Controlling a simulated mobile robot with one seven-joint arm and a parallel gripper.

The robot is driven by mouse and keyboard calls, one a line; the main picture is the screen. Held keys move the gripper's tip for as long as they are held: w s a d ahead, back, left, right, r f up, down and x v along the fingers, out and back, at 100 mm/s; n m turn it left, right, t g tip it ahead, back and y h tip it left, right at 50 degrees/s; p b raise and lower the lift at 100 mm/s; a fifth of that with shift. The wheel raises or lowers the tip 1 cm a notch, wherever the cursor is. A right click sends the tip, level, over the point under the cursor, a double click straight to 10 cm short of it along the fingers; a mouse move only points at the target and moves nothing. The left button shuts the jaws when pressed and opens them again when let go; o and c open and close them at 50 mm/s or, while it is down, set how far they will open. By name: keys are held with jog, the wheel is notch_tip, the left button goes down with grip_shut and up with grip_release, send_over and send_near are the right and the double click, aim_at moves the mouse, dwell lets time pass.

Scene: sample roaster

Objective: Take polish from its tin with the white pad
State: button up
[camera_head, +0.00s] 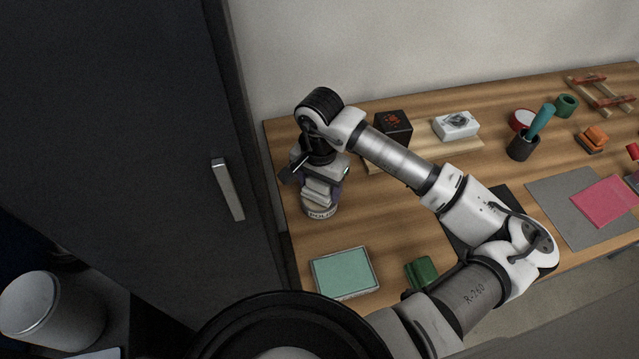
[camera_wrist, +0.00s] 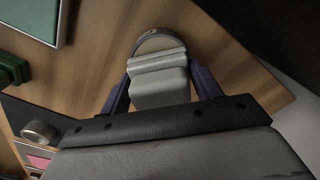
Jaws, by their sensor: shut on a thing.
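The polish tin (camera_head: 320,211), round with a pale lettered side, stands near the left end of the wooden table. In the wrist view its rounded rim (camera_wrist: 160,43) shows beyond the pad. My gripper (camera_head: 316,186) points down over the tin, shut on the white pad (camera_head: 317,194). In the wrist view the pad (camera_wrist: 160,82) sits between the two dark fingers of my gripper (camera_wrist: 163,88). The pad's lower end is at the tin's mouth; I cannot tell whether it touches the polish, as the pad hides most of the inside.
A green-topped flat box (camera_head: 344,272) and a green block (camera_head: 421,271) lie near the front edge. A black box (camera_head: 393,127) and a white box (camera_head: 456,126) stand at the back. A dark cup (camera_head: 522,146) is farther right. A dark cabinet (camera_head: 130,120) borders the table's left.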

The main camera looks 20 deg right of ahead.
jog(key=shift+f+b, duration=0.35)
jog(key=shift+b, duration=0.15)
dwell(0.3)
jog(key=shift+f+b, duration=0.1)
jog(key=shift+b, duration=0.55)
dwell(2.4)
jog(key=shift+r+p, duration=0.9)
jog(key=shift+r, duration=2.7)
jog(key=shift+s+f, duration=0.1)
